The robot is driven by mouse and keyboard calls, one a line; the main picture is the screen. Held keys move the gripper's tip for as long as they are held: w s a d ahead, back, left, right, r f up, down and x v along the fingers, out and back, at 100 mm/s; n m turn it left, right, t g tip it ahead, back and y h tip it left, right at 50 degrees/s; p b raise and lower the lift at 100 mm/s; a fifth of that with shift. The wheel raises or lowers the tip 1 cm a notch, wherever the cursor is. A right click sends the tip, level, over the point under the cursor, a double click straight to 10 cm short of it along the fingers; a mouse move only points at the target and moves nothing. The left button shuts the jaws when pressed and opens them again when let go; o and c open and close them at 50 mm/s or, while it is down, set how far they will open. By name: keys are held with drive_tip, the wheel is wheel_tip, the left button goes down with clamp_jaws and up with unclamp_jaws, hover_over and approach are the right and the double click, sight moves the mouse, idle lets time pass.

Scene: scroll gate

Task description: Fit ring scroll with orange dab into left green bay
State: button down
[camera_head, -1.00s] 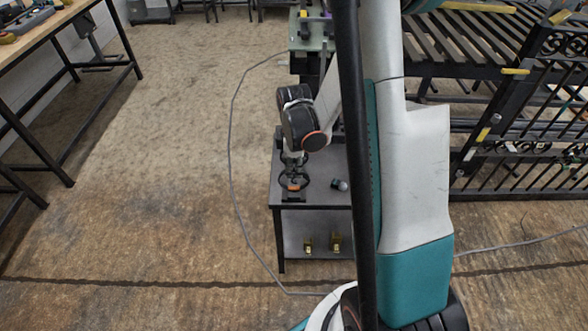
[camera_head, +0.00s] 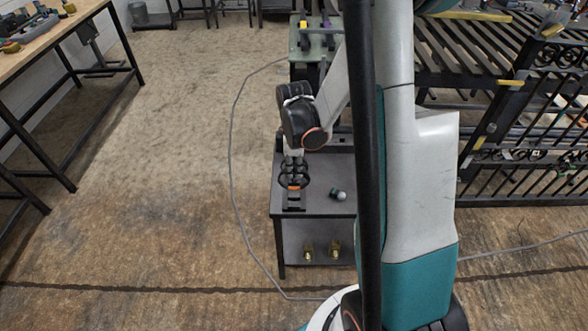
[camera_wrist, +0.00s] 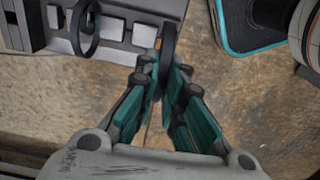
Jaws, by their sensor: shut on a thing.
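My gripper (camera_wrist: 162,82) is shut on a dark ring scroll (camera_wrist: 167,48), which shows nearly edge-on between the fingertips in the wrist view. A small orange dab (camera_wrist: 158,43) shows beside the ring's upper part. In the head view the scroll (camera_head: 293,177) hangs under my wrist, over the small dark table (camera_head: 325,205), with its orange dab (camera_head: 293,187) low on it. The exact gap to the table is hard to judge. I cannot make out the left green bay in either view.
Another dark ring (camera_wrist: 85,28) is by a grey holder (camera_wrist: 118,30) in the wrist view. A small round-ended thing (camera_head: 338,194) lies on the table, with brass pieces (camera_head: 308,252) on its lower shelf. A dark gate (camera_head: 530,140) stands right. Open floor lies left.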

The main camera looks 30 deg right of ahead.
drive_tip(key=shift+r+p, duration=1.25)
drive_tip(key=shift+r, duration=0.75)
